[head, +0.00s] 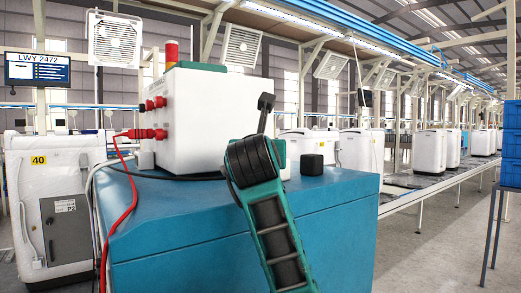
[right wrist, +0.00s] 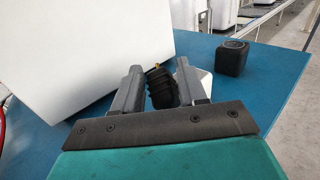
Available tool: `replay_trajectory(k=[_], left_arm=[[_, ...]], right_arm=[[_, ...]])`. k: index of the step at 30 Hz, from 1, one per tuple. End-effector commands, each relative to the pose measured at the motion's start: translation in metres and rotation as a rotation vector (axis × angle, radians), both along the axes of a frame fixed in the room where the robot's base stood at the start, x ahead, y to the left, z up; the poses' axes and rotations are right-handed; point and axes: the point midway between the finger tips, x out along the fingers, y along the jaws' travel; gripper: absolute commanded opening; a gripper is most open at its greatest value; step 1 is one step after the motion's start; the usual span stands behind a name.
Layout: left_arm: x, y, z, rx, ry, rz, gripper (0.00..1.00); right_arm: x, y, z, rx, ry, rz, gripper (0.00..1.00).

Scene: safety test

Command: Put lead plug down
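My right gripper (right wrist: 160,76) shows in the right wrist view with its two grey fingers closed on a black ribbed lead plug (right wrist: 162,90). The plug has a small yellowish tip pointing away from the wrist. It is over the blue bench top; whether it touches the surface cannot be told. A black lead (head: 178,177) runs across the bench top (head: 180,215) and passes behind this arm. My left gripper is in neither view.
A white test box (head: 205,120) with red sockets and a red-topped lamp stands behind my arm. A red lead (head: 133,190) hangs from its left side. A black block (head: 312,164) sits to the right. The bench's front right top is clear.

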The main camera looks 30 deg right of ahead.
Motion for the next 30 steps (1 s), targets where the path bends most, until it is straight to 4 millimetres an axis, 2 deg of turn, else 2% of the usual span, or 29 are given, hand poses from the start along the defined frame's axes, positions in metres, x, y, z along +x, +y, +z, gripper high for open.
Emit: replay_trajectory(k=[1,5,11,16,20,30], left_arm=[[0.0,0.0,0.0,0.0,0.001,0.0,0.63],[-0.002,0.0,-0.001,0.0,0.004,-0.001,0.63],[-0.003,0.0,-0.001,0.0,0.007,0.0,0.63],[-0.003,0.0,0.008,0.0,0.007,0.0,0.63],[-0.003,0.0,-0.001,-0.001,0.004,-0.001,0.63],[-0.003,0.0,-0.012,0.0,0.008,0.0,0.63]], right_arm=[[0.0,0.0,0.0,0.0,0.0,0.0,0.46],[0.0,0.0,0.0,0.0,0.0,0.0,0.57],[0.0,0.0,0.001,0.0,0.0,-0.001,0.57],[0.0,-0.001,0.017,-0.003,-0.001,-0.002,0.57],[-0.02,0.016,0.01,0.003,-0.003,0.007,0.57],[-0.08,0.055,0.012,0.003,-0.003,0.004,0.57]])
